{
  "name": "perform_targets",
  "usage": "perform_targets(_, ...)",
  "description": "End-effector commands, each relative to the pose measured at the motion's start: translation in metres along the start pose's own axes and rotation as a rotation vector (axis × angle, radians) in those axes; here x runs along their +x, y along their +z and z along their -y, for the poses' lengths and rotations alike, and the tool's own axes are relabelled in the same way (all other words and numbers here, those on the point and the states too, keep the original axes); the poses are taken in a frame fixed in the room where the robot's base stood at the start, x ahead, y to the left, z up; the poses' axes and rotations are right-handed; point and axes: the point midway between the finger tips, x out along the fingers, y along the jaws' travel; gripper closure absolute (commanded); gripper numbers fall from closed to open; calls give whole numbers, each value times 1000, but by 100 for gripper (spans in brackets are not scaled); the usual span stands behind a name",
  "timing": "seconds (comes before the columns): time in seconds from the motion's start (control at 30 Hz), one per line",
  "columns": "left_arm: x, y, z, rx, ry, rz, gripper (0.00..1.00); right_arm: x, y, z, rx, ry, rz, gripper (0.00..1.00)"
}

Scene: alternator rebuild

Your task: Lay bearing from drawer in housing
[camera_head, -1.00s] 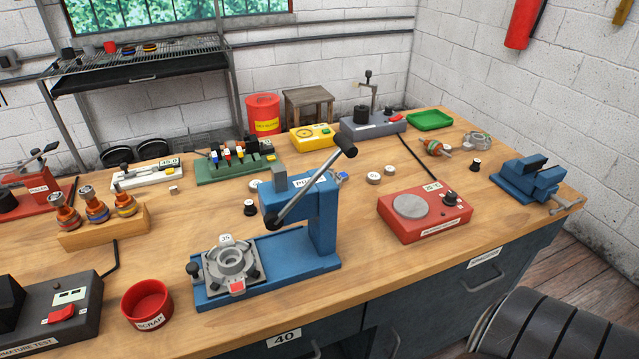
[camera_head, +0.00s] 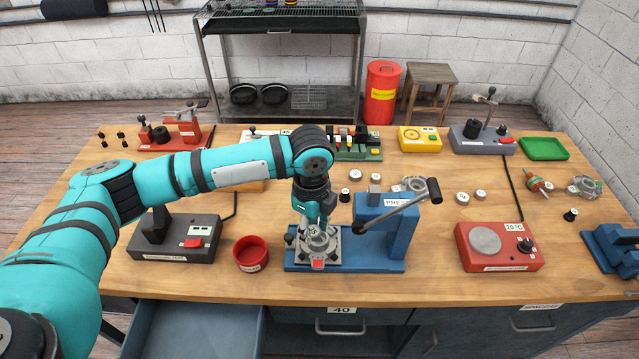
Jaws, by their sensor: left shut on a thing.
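My left gripper (camera_head: 314,222) points down over the grey housing (camera_head: 321,246), which sits on the base of the blue press (camera_head: 385,240). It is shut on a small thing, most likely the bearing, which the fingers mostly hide. I cannot tell whether that thing touches the housing. An open drawer (camera_head: 160,335) sticks out from the bench front at lower left; the part of its inside in view looks empty. My right gripper is not in view.
A red scrap bowl (camera_head: 250,254) stands left of the press, beside the dark armature tester (camera_head: 176,240). The red heater (camera_head: 499,248) is at right. The press lever (camera_head: 400,205) slants up right of my gripper. Bare wood lies between press and heater.

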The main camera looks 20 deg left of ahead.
Motion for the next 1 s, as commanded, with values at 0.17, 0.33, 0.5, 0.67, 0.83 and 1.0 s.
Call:
perform_targets(0.17, -24, 2, 20, 364, 0, 0, 100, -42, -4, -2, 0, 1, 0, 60)
perform_targets(0.33, -25, 4, 28, 545, 0, 0, 100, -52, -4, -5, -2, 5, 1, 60)
perform_targets(0.5, -20, 4, 30, 587, -1, 0, 100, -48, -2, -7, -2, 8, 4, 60)
perform_targets(0.67, -10, 4, 30, 586, -1, 0, 100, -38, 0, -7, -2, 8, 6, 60)
perform_targets(0.83, 4, 4, 30, 585, -1, 0, 100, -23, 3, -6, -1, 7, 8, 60)
perform_targets(1.0, 19, 4, 30, 585, -1, 0, 100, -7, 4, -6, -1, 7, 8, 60)
